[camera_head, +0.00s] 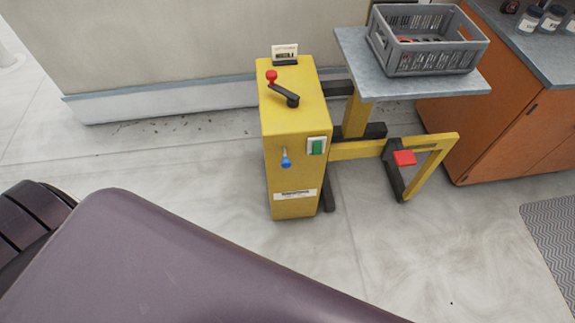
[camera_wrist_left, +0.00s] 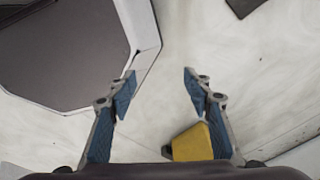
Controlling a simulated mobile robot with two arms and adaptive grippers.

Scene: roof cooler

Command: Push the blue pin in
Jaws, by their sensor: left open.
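The blue pin (camera_head: 286,161) sticks out of the front face of a yellow machine box (camera_head: 290,140), on a short silver shaft. My left gripper (camera_wrist_left: 160,85) shows in the left wrist view, with its two blue-padded fingers apart and nothing between them. It is over the pale floor. In the head view neither gripper shows, and a dark purple surface fills the lower left.
A grey crate (camera_head: 425,58) stands on the lift's metal platform (camera_head: 355,62). A red pedal (camera_head: 404,158) and orange cabinet (camera_head: 500,130) are right. Floor before the box is clear.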

